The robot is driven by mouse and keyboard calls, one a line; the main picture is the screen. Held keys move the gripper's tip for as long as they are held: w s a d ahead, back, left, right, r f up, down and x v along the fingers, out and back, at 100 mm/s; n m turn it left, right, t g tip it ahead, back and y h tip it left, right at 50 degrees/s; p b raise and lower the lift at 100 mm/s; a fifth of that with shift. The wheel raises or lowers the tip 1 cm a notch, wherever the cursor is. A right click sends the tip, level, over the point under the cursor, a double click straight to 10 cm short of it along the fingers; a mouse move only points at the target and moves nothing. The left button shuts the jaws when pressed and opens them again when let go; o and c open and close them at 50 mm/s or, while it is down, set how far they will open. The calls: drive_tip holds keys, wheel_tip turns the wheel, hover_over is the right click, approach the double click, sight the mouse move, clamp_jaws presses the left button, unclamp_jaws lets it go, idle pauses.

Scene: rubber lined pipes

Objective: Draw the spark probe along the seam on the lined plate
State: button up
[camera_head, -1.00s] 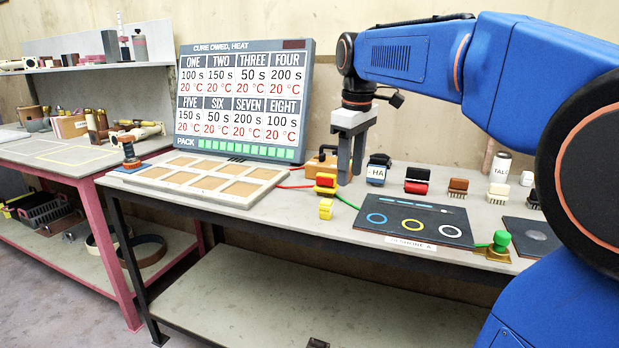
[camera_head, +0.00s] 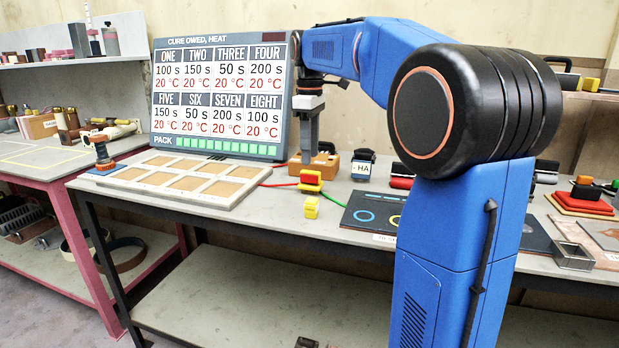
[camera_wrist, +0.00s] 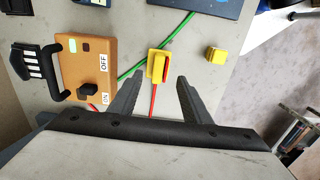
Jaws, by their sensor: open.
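My gripper (camera_head: 309,158) points down over the middle of the bench, in front of the orange box. In the wrist view its two fingers (camera_wrist: 160,80) are spread, with nothing held between them. A red-and-yellow piece (camera_head: 310,180) sits below and slightly in front of it; a red and a green cable run by it. In the wrist view this piece (camera_wrist: 158,67) shows between the fingertips; I cannot tell for sure that it is the spark probe. A dark flat plate (camera_head: 536,236) lies at the right, partly behind my arm; no seam is readable.
The orange box (camera_wrist: 87,67) with handle and ON/OFF switch stands close to the fingers. A yellow block (camera_head: 312,207) sits near the front edge. A framed tray (camera_head: 232,199) lies left, before the display board (camera_head: 222,95). The ringed dark board (camera_head: 365,215) is partly hidden.

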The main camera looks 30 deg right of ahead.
sight(310, 172)
drive_tip(key=shift+f, duration=2.95)
clamp_jaws()
wheel_tip(310, 172, up, 8)
